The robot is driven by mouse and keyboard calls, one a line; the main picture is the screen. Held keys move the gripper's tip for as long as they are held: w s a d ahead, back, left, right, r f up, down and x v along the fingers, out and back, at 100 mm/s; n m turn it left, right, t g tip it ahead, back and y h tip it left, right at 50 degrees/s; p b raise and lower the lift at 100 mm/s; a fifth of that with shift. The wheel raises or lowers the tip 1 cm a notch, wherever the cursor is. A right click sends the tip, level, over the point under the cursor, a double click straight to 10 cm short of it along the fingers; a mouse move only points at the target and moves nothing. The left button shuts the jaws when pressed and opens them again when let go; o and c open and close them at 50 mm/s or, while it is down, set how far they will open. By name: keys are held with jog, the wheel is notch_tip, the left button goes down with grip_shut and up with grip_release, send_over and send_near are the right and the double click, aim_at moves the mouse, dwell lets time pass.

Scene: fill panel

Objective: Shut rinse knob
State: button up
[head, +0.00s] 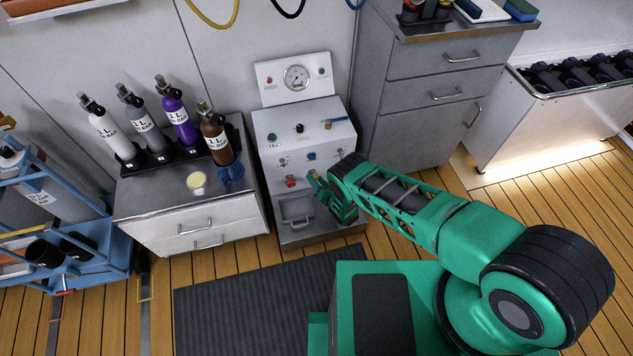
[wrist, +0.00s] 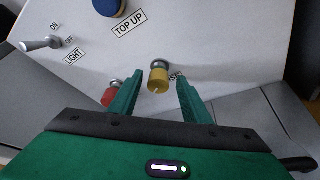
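A yellow knob (wrist: 158,79) with a pale index mark sits on the white panel in the wrist view. The label beside it is mostly hidden, so I cannot read whether it says rinse. My gripper (wrist: 159,84) is open, with one green finger on each side of the knob; gaps show between the fingers and the knob. In the head view my gripper (head: 320,184) is at the front of the white fill panel (head: 303,120), and it partly hides the knobs there.
A red knob (wrist: 110,96) is close by my left finger. A blue knob (wrist: 109,5) labelled TOP UP and a LIGHT switch (wrist: 42,44) are farther up the panel. A bottle counter (head: 160,195) stands left of the panel, and a grey drawer cabinet (head: 420,105) stands right.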

jog(key=shift+s, duration=0.1)
jog(key=v, duration=1)
jog(key=shift+s, duration=0.2)
jog(key=shift+d+r, duration=0.1)
jog(key=shift+r, duration=0.05)
